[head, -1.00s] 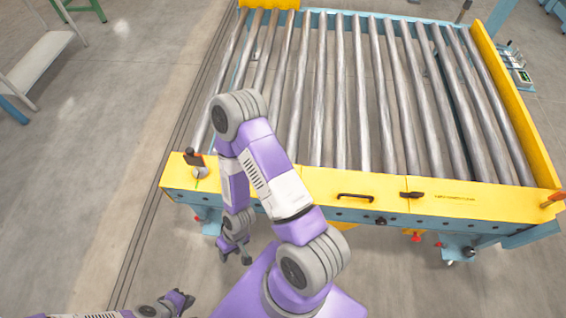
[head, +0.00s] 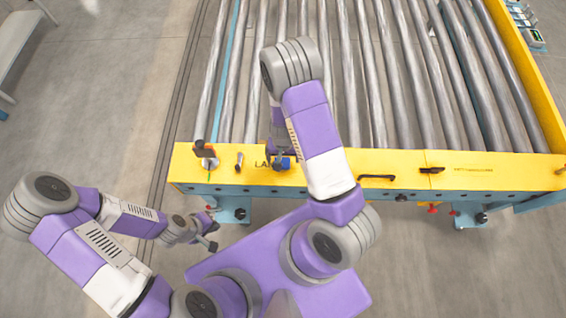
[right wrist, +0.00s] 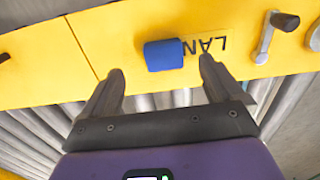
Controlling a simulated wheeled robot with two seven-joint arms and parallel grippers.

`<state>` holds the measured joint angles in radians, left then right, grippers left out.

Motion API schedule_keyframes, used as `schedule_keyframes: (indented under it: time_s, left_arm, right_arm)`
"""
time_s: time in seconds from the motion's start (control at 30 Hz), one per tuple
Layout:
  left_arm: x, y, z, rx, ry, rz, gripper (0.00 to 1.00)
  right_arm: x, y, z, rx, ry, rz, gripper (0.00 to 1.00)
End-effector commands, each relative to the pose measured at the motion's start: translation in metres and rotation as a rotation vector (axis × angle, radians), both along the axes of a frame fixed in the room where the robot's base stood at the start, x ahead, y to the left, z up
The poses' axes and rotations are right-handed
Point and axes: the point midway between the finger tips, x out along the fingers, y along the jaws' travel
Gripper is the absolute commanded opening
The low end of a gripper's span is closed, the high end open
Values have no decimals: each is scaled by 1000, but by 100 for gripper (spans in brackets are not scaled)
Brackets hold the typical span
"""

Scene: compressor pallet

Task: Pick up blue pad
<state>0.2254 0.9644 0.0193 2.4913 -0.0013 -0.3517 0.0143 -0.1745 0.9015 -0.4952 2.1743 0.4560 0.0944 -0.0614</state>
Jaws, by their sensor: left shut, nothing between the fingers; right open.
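The blue pad (right wrist: 163,55) is a small rounded block on the yellow front rail of the roller conveyor, beside black lettering. In the head view the pad (head: 284,164) is partly hidden by my right arm. My right gripper (right wrist: 161,68) is open and empty, its fingertips spread to either side of the pad in the right wrist view. It cannot be told whether they touch it. In the head view my right gripper (head: 279,158) is at the rail, mostly covered by the arm. My left gripper (head: 212,236) is shut and empty, in front of the rail at the left.
Open grey floor (head: 100,130) is at the left.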

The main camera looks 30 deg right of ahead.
Motion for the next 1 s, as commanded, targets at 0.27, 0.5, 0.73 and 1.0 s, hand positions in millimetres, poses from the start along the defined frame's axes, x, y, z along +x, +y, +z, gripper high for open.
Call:
schedule_keyframes:
  time_s: [0.27,0.5,0.73,1.0]
  left_arm:
    - [0,0,-13,0,-1,-1,0]
    - [0,0,-29,-1,-1,-1,0]
    - [0,0,-38,0,-1,-1,0]
    - [0,0,-37,-1,-1,-1,0]
  right_arm:
    - [8,-4,-22,-7,-5,-21,94]
    - [9,-1,-51,-6,-4,-19,94]
    - [10,-1,-73,-7,-5,-19,94]
    - [10,-1,-71,-7,-6,-19,78]
